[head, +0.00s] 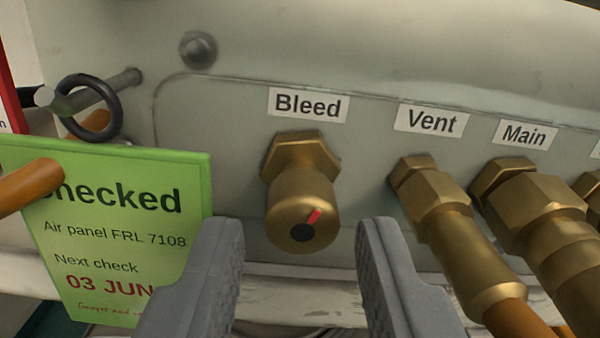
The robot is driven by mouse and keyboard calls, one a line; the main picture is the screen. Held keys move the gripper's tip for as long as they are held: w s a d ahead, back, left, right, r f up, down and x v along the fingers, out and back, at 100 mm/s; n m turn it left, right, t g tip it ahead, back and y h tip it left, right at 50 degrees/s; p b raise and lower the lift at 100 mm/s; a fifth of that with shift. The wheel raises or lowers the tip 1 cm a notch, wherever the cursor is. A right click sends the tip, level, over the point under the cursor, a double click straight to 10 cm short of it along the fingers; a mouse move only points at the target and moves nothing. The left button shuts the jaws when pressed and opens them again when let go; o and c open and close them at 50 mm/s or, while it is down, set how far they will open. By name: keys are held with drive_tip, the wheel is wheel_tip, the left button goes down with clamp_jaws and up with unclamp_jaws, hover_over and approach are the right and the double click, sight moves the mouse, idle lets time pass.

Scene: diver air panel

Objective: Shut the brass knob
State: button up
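The brass knob (300,205) is on the panel under the label "Bleed" (307,105), in the middle of the head view. It has a hexagonal base against the panel and a rounded end with a dark centre and a red mark pointing to the upper right. My gripper (302,240) is open, with one grey finger to the lower left of the knob and one to the lower right. The knob's end shows in the gap between the fingertips. Whether the fingers reach around it in depth, I cannot tell. No contact is visible.
A green "Checked" card (120,225) hangs at the left, partly behind the left finger. An orange-brown hose (30,187) crosses its edge. Brass fittings under "Vent" (440,225) and "Main" (540,215) stand close at the right. A pin with a ring (90,105) is at upper left.

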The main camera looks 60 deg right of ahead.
drive_tip(key=shift+x, duration=1)
drive_tip(key=shift+c, duration=0.2)
clamp_jaws()
